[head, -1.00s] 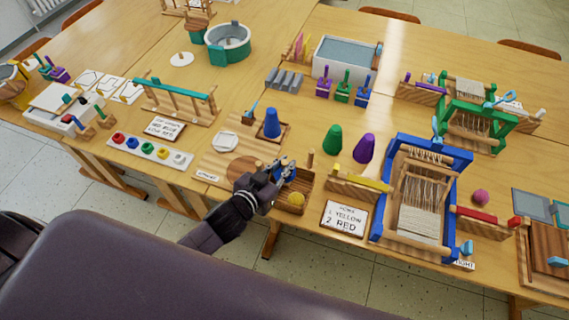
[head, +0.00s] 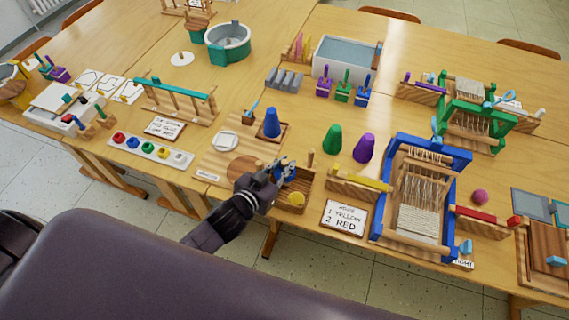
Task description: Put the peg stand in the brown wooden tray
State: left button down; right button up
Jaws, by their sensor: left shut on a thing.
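The brown wooden tray (head: 297,208) is a small open-topped box near the table's front edge, with a yellow ball (head: 296,198) inside. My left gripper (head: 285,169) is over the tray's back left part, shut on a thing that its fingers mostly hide. Some blue shows at the fingertips, but I cannot tell whether it belongs to the held thing. An upright wooden peg (head: 310,158) stands out at the tray's back right; its base is hidden. I cannot make out for sure which thing is the peg stand. My right gripper is not in view.
A blue loom (head: 461,190) and a sign (head: 344,217) stand to the right of the tray. A blue cone (head: 272,123), a green cone (head: 332,139) and a purple cone (head: 364,148) stand behind. A white strip (head: 150,150) with coloured knobs lies left.

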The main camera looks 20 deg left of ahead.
pick_arm(q)
jog(key=shift+f+b, duration=0.55)
jog(key=shift+f, duration=0.35)
dwell(0.4)
dwell(0.4)
jog(key=c, duration=1.8)
grip_release()
jog(key=shift+c, duration=0.2)
jog(key=v, duration=1.2)
jog(key=shift+a+f, duration=0.1)
jog(key=shift+a, duration=0.05)
